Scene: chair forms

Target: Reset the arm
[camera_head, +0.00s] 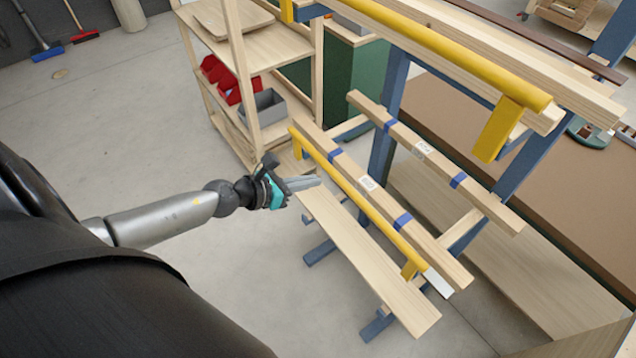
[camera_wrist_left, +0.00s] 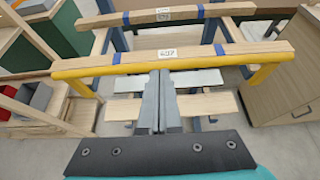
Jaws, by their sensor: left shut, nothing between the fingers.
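My left gripper (camera_head: 304,183) reaches in from the left in the head view. Its fingers are shut with nothing between them, and they also show in the left wrist view (camera_wrist_left: 158,100). The fingertips are close to a yellow rail (camera_head: 355,196) in front of a wooden bar with blue bands (camera_head: 343,165). I cannot tell whether they touch the rail. A wooden plank (camera_head: 372,265) lies lower, below and right of the fingers. My right gripper is not in view.
A wooden shelf (camera_head: 268,50) with red bins (camera_head: 228,82) and a grey bin (camera_head: 262,108) stands behind the gripper. A blue-framed rack (camera_head: 388,120) carries a second banded bar (camera_head: 425,150) and an upper yellow rail (camera_head: 440,45).

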